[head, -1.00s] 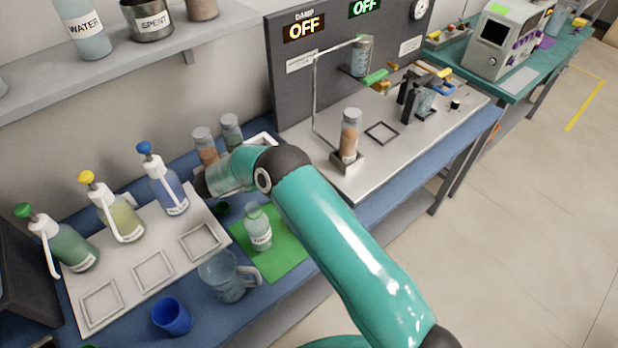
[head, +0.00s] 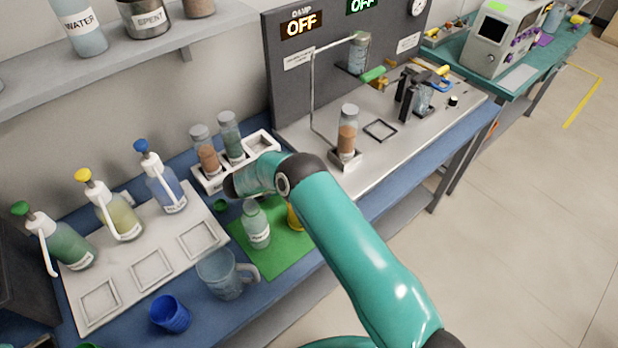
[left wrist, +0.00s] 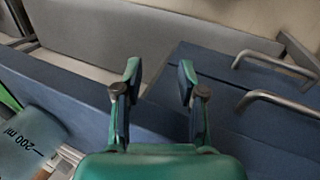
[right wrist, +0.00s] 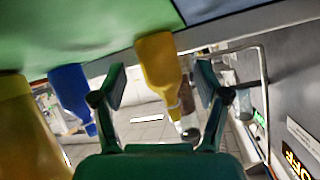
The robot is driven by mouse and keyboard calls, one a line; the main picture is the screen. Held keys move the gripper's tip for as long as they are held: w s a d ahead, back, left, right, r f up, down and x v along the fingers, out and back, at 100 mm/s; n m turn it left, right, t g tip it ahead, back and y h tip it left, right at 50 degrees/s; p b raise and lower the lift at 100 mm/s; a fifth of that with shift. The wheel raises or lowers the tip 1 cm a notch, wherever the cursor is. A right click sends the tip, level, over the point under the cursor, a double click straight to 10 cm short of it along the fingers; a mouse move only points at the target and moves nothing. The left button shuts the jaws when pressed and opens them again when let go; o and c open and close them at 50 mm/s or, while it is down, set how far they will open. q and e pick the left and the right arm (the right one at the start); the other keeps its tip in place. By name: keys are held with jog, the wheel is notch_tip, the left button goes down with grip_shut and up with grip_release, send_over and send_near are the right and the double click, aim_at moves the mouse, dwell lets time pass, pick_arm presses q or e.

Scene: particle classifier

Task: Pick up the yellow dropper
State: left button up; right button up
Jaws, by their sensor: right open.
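A yellow dropper-shaped piece (right wrist: 157,72) shows in the right wrist view, its wide part at the green mat and its narrow end pointing away from the mat. It appears between the spread fingers of my right gripper (right wrist: 161,84), which is open; I cannot tell its depth from them. In the head view, a bit of yellow (head: 294,217) shows on the green mat (head: 275,262) behind my right arm, which hides the rest. My right fingers are hidden in the head view. My left gripper (left wrist: 158,85) is open and empty in its wrist view.
A blue piece (right wrist: 72,92) and a larger yellow shape (right wrist: 18,125) stand left in the right wrist view. A labelled bottle (head: 256,226) stands on the mat, with a beaker (head: 222,278) nearby. A white rack (head: 262,143) holds two vials behind my wrist.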

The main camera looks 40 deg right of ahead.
jog(key=shift+c, duration=0.3)
jog(key=c, duration=1.2)
jog(key=shift+r, duration=0.1)
